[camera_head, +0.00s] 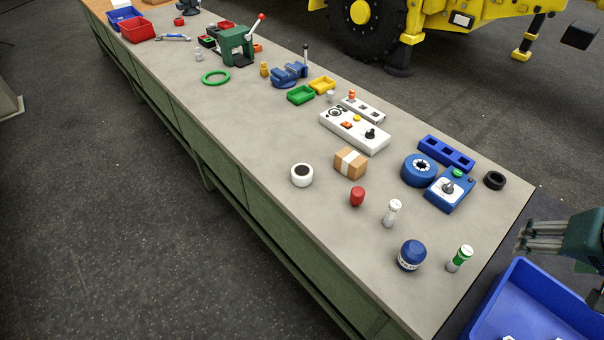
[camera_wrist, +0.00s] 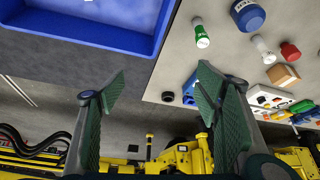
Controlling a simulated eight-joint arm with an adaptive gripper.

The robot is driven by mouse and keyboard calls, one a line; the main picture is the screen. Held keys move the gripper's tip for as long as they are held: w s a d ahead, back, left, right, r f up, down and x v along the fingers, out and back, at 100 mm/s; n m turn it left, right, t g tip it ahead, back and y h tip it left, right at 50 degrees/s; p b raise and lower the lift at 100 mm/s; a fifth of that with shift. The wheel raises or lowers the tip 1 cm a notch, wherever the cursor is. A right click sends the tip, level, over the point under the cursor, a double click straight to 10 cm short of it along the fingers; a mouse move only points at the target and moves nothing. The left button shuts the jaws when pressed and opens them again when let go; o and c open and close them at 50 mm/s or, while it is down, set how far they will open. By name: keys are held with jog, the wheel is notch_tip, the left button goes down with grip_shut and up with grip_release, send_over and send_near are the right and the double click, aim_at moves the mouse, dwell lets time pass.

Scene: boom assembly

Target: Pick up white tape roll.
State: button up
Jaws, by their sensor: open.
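The white tape roll (camera_head: 302,175) lies flat on the grey workbench (camera_head: 250,140), near its front edge, with a dark centre. It stands apart from the cardboard box (camera_head: 350,162) to its right. I cannot make it out in the wrist view. My gripper (camera_head: 524,236) is at the right edge of the head view, past the bench's right end, far from the roll. In the wrist view my gripper (camera_wrist: 158,88) shows two green-padded fingers spread wide with nothing between them.
A blue bin (camera_head: 535,300) is just below my gripper, beside the bench end. Near the roll stand a red cylinder (camera_head: 357,196), a white bottle (camera_head: 392,212), a blue jar (camera_head: 411,255) and a green-capped bottle (camera_head: 459,258). A black ring (camera_head: 495,180) lies near the far right corner.

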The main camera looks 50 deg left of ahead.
jog(key=w+a+n+g+p, duration=0.1)
jog(key=w+a, duration=0.2)
jog(key=a, duration=0.5)
jog(key=w+a+n+g+p, duration=0.1)
jog(key=w+a+n, duration=0.15)
jog(key=a, duration=0.45)
jog(key=n+g+h+p, duration=0.1)
jog(key=n+g+p, duration=0.2)
jog(key=n+p, duration=0.35)
send_over(302, 170)
jog(key=shift+n, duration=0.3)
notch_tip(302, 170, down, 18)
jog(key=shift+d+f+b, duration=0.1)
jog(key=shift+d+b, duration=0.05)
jog(key=shift+b, duration=0.3)
jog(key=shift+s+a+f, duration=0.15)
jog(key=shift+a, duration=0.05)
jog(key=shift+f, duration=0.1)
jog(key=shift+f, duration=1.2)
jog(key=shift+f, duration=0.1)
